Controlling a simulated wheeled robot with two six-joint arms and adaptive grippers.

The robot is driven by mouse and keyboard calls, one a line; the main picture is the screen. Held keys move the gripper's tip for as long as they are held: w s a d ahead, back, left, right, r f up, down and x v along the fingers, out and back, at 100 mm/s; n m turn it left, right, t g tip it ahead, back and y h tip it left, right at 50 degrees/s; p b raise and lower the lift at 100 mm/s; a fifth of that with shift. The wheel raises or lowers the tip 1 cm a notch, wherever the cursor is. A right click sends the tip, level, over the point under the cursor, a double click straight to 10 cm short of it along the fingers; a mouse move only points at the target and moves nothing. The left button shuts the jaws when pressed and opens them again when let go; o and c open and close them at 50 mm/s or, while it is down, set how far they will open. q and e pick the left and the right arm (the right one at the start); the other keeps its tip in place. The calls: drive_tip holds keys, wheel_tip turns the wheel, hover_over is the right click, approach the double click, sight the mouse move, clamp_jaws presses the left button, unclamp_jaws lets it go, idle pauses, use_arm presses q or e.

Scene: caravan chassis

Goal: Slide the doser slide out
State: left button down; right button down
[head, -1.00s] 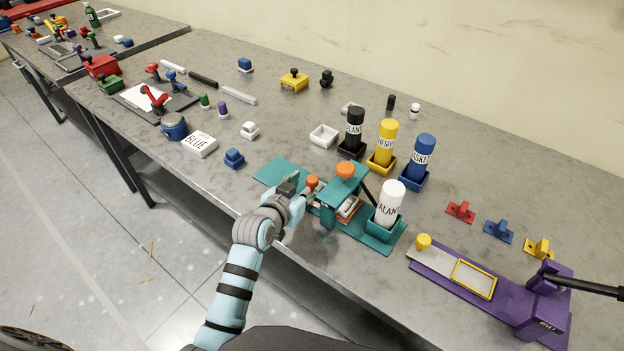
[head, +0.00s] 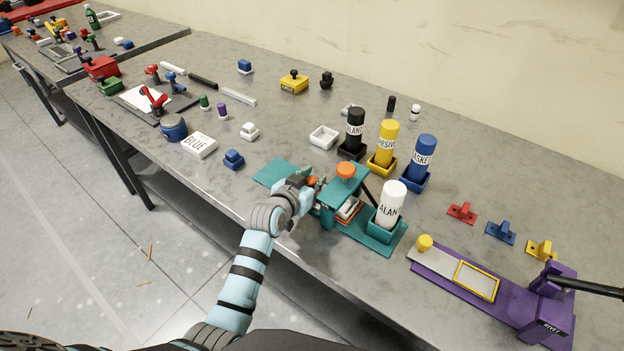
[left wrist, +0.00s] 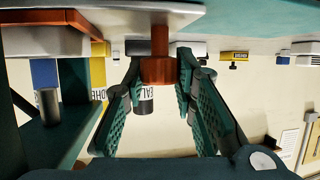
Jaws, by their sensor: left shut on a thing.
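The doser is a teal frame (head: 347,184) on a teal base plate, with an orange knob on top (head: 345,170). A lower orange knob (head: 313,181) stands at its left side; in the left wrist view, this knob (left wrist: 158,68) is on a pale plate, seen upside down. I take the plate to be the doser slide; it is mostly hidden in the head view. My left gripper (head: 308,184) is at the lower knob. Its teal fingers (left wrist: 160,72) are on either side of the knob, shut on it. My right gripper is not in view.
A white bottle (head: 391,205) stands in a teal holder at the doser's right. Black, yellow and blue bottles (head: 386,142) stand behind. A purple press (head: 500,292) is at the right. A small blue car (head: 233,160) lies left of the base plate. The bench's front edge is close.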

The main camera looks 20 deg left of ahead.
use_arm(q)
drive_tip(key=w+a+b, duration=0.1)
drive_tip(key=a, duration=0.2)
drive_tip(key=w+a+b, duration=0.1)
drive_tip(key=w+a, duration=0.1)
drive_tip(key=a, duration=0.2)
drive_tip(key=w+a+b, duration=0.1)
drive_tip(key=a+b, duration=0.1)
drive_tip(key=a, duration=0.2)
drive_tip(key=shift+w+f, duration=0.15)
drive_tip(key=shift+f, duration=0.1)
drive_tip(key=shift+w+a+r, duration=0.1)
drive_tip(key=shift+a, duration=0.2)
drive_tip(key=shift+d+r, duration=0.15)
drive_tip(key=shift+r, duration=0.1)
drive_tip(key=c, duration=1.4)
unclamp_jaws()
drive_tip(key=shift+o, duration=0.5)
drive_tip(key=shift+a+f, duration=0.15)
drive_tip(key=shift+a, duration=0.15)
drive_tip(key=shift+d, duration=0.1)
drive_tip(key=shift+s, duration=0.25)
drive_tip(key=v, duration=1.1)
drive_tip(key=shift+r, duration=0.25)
